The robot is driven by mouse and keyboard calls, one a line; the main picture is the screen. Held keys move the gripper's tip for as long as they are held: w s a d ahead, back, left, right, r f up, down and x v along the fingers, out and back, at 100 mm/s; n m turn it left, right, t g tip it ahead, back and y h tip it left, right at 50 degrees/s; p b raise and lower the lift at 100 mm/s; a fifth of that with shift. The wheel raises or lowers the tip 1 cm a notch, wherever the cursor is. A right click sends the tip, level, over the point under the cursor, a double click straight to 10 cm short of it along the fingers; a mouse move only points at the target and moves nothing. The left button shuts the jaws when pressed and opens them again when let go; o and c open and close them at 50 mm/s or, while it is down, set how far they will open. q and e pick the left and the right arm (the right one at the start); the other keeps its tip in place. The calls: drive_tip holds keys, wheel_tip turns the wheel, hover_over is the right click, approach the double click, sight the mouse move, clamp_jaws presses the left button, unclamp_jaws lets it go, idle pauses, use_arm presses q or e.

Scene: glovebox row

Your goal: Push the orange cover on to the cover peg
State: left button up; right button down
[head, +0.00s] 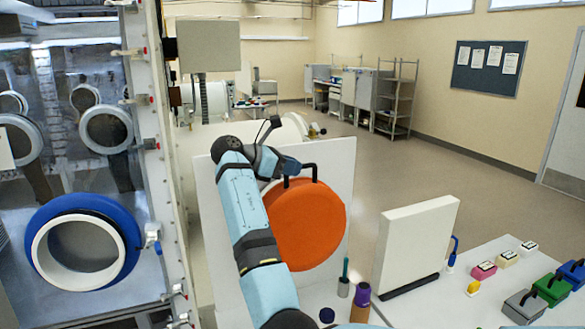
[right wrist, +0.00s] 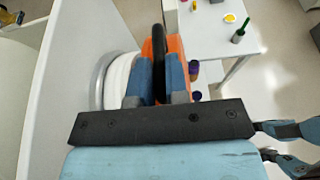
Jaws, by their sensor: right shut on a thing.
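The orange cover (head: 308,228) is a round disc with a black handle (head: 313,166) at its top. It stands upright in front of a white panel (head: 340,165). My right gripper (head: 287,166) is shut on the handle. In the right wrist view its blue fingers (right wrist: 158,80) close on both sides of the black handle, with the orange cover (right wrist: 178,48) behind. No cover peg can be made out; the cover and arm hide part of the panel. My left gripper is not in view.
A white ring-shaped part (right wrist: 112,80) lies between panel and cover. A white upright board (head: 418,243) and a table (head: 475,258) with small coloured items stand at right. A glovebox with a blue-rimmed port (head: 128,235) is at left.

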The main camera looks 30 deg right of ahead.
drive_tip(key=shift+w+d+f, duration=0.1)
drive_tip(key=shift+w+d, duration=0.2)
drive_tip(key=shift+w, duration=1)
drive_tip(key=shift+w+d+f, duration=0.15)
drive_tip(key=shift+w+d, duration=0.1)
drive_tip(key=shift+w, duration=1.1)
drive_tip(key=shift+w+d+f, duration=0.1)
drive_tip(key=shift+w+d, duration=0.2)
drive_tip(key=shift+w, duration=1)
idle(2.3)
drive_tip(key=c, duration=1.1)
unclamp_jaws()
drive_tip(key=shift+f, duration=0.1)
drive_tip(key=shift+o, duration=0.2)
drive_tip(key=shift+a, duration=0.1)
use_arm(q)
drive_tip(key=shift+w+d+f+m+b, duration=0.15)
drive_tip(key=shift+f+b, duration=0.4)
drive_tip(key=shift+b, duration=0.35)
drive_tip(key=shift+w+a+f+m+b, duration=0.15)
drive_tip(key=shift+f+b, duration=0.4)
drive_tip(key=shift+b, duration=0.3)
use_arm(e)
drive_tip(key=v, duration=1.3)
drive_tip(key=shift+w+a, duration=0.15)
drive_tip(key=shift+a, duration=0.25)
